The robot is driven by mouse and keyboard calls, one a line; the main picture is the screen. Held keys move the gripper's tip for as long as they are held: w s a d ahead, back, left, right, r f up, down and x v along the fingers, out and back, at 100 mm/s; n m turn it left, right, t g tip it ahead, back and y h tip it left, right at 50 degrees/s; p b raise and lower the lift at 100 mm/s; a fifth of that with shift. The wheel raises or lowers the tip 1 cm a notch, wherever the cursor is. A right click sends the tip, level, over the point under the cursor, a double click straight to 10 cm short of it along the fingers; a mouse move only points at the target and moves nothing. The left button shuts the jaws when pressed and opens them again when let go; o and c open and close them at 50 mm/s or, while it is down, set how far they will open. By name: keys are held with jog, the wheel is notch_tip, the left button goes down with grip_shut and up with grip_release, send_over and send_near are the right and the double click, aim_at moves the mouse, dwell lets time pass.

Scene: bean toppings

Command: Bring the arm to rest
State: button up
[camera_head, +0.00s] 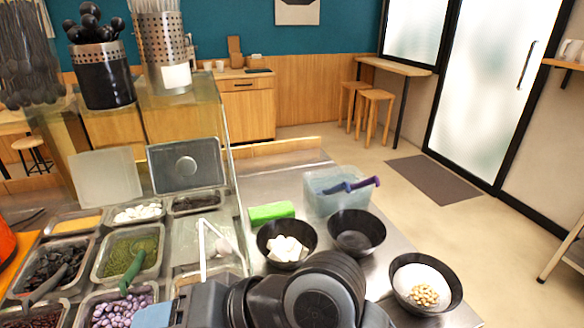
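My arm's dark, rounded links fill the bottom centre of the head view, in front of the counter. The gripper's fingers do not show, so its opening and anything it holds are hidden. A black bowl with white cubes (286,244) is just beyond the arm. An empty-looking black bowl (356,233) stands to its right. A third black bowl (425,284), with white contents and a small heap of tan beans, stands at the right front of the counter.
A clear bin (338,190) with a purple-handled tool and a green block (271,212) stand behind the bowls. Topping trays (127,254) with spoons fill the left. Cutlery holders (104,77) stand on a glass shelf. A little bare steel counter (280,180) shows.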

jog(key=s+d+f+m+t+h, duration=0.45)
jog(key=d+t, duration=0.25)
jog(key=d, duration=0.3)
jog(key=s+d+f+m+t+h, duration=0.35)
jog(key=s+d+m+t, duration=0.2)
jog(key=d, duration=0.35)
jog(key=s+d+r+n+h, duration=0.1)
jog(key=s+d+n+h, duration=0.1)
jog(key=s+d, duration=0.6)
jog(key=s+d+r+n+t+h, duration=0.1)
jog(key=s+d+r+n+h, duration=0.1)
jog(key=s+d+n, duration=0.3)
jog(key=s+d, duration=0.3)
jog(key=d, duration=0.1)
jog(key=shift+s+r, duration=0.15)
jog(key=shift+r, duration=0.15)
jog(key=shift+d, duration=0.1)
